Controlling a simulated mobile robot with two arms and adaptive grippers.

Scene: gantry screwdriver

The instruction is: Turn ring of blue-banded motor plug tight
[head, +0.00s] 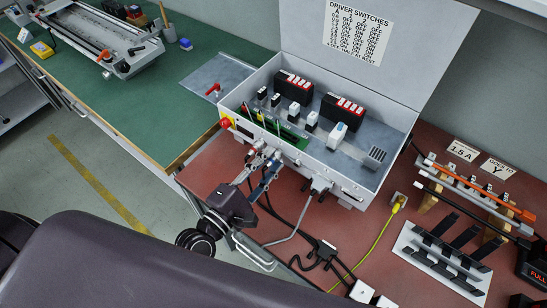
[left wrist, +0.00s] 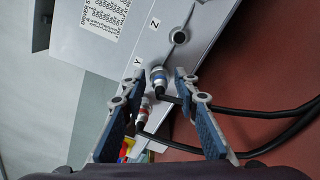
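The blue-banded motor plug (left wrist: 159,77) sits in the side of the grey control box (left wrist: 100,58), near the letter Y, with a black cable leaving it. My left gripper (left wrist: 158,86) is open, with one blue-padded finger on each side of this plug. I cannot tell whether either fingertip touches its ring. A red-banded plug (left wrist: 144,108) sits lower, close to the left finger. In the head view my left gripper (head: 264,158) is at the front of the box, and it hides most of the plugs there. My right gripper is not in view.
The box lid (head: 350,45) stands open. Black cables (head: 300,215) and a yellow cable (head: 378,240) lie on the red bench (head: 345,210). A rack of tools (head: 475,185) and a slotted tray (head: 440,262) are at right. A green bench (head: 150,110) is at left.

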